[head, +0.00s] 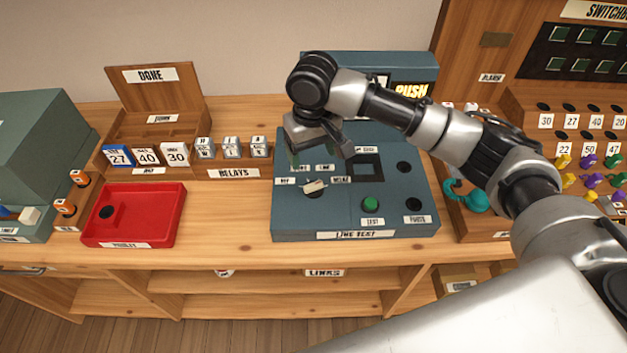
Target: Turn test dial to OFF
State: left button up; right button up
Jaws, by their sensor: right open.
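The test dial (314,187) is a cream bar knob on a dark round base, on the blue-grey line test box (355,225). A label at its left reads OFF (285,181). More labels sit above it and to its right. The bar lies nearly level, its right end slightly raised in the picture; I cannot tell which end is the pointer. My right gripper (321,155) hangs open and empty just above and behind the dial, apart from it, covering part of the box's back. My left gripper is not in view.
The box also has a green button (370,204) and a square opening (366,169). A teal hooked object (466,196) and switchboard plugs (587,160) are to the right.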

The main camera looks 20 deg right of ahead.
aim_at(313, 184)
notch_tip(313, 184, down, 10)
jog(key=shift+w+d+f+p, duration=0.1)
jog(key=shift+f+p, duration=0.15)
jog(key=shift+p, duration=0.05)
dwell(0.3)
jog(key=c, duration=0.9)
jog(key=shift+r, duration=0.1)
